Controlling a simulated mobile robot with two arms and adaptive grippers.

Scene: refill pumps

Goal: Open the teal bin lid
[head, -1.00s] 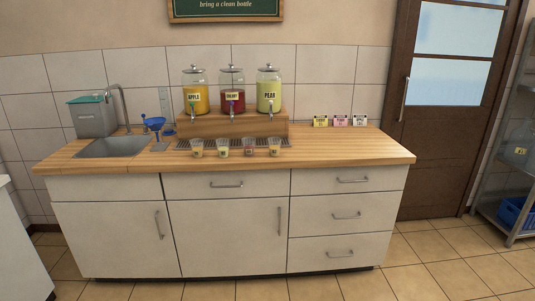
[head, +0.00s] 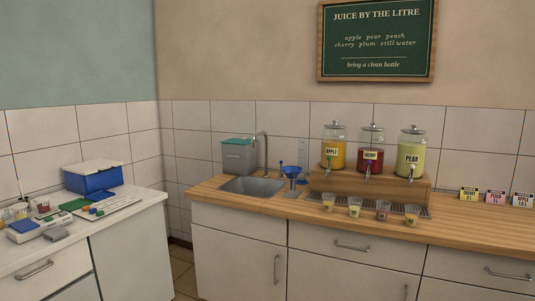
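The teal bin lid (head: 239,141) lies shut on top of a grey bin (head: 239,158). The bin stands at the back left of the wooden counter, behind the sink (head: 253,186) and left of the tap. Neither of my grippers shows in the head view.
A blue funnel (head: 291,172) stands right of the sink. Juice dispensers (head: 409,152) sit on a wooden riser (head: 369,186), with several small cups (head: 355,207) in front. A separate white counter (head: 130,223) at the left holds a blue box (head: 93,178). A floor gap (head: 183,272) lies between the counters.

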